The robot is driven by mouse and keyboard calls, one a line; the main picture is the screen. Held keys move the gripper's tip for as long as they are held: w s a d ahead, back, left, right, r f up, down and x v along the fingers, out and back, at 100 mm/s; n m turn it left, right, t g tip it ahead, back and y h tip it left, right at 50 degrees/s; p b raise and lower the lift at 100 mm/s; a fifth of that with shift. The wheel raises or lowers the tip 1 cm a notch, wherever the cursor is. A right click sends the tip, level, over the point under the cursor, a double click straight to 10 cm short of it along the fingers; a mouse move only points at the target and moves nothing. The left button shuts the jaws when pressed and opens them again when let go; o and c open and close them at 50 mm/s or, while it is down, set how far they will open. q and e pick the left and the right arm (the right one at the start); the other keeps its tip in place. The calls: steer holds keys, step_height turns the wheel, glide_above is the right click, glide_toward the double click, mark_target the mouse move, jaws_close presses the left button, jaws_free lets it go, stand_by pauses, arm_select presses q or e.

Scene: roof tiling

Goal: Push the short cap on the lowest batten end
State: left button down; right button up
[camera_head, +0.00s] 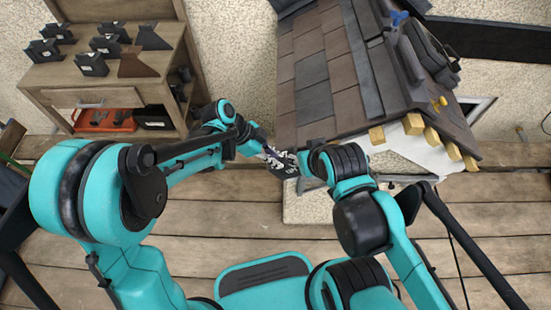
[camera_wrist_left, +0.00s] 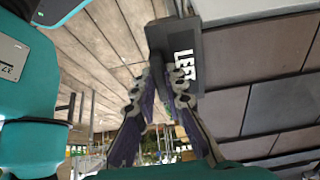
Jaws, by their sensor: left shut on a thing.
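My left gripper (camera_head: 275,157) is shut on a dark cap (camera_head: 285,170). In the left wrist view the patterned fingers (camera_wrist_left: 165,85) grip this cap (camera_wrist_left: 165,38), which bears the white word "LEFT". The cap is below and left of the roof's lower corner in the head view, apart from the batten ends. Pale wooden batten ends (camera_head: 376,135) stick out along the roof's near edge, several more to the right (camera_head: 430,137). My right arm's end (camera_head: 320,160) is close beside the left gripper; its fingers cannot be made out.
The brown tiled roof (camera_head: 320,75) stands at the upper right. A wooden bench (camera_head: 60,75) at the left carries several dark caps and fittings (camera_head: 92,64). An orange tray (camera_head: 105,121) is on its lower shelf. The plank floor (camera_head: 230,200) is open.

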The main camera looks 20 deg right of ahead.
stand_by(0.4)
arm_select(q)
steer(key=c, duration=1.5)
jaws_free()
steer(key=p+v, duration=0.3)
steer(key=v, duration=0.3)
steer(key=shift+p, duration=0.35)
steer(key=s+a+r+n+t+y, duration=0.2)
steer(key=s+a+r+n+t, duration=0.1)
steer(key=a+n, duration=0.4)
steer(key=s+a+r+n+t+y, duration=0.2)
steer(key=a+n, duration=0.5)
steer(key=a, duration=0.4)
steer(key=s+a+r+n+t+y, duration=0.2)
steer(key=s+a+r+n+t, duration=0.1)
steer(key=a+n, duration=0.4)
steer(key=shift+s+a+r+t+y, duration=0.3)
steer(key=shift+a+r+t, duration=0.2)
steer(key=shift+a+r, duration=0.45)
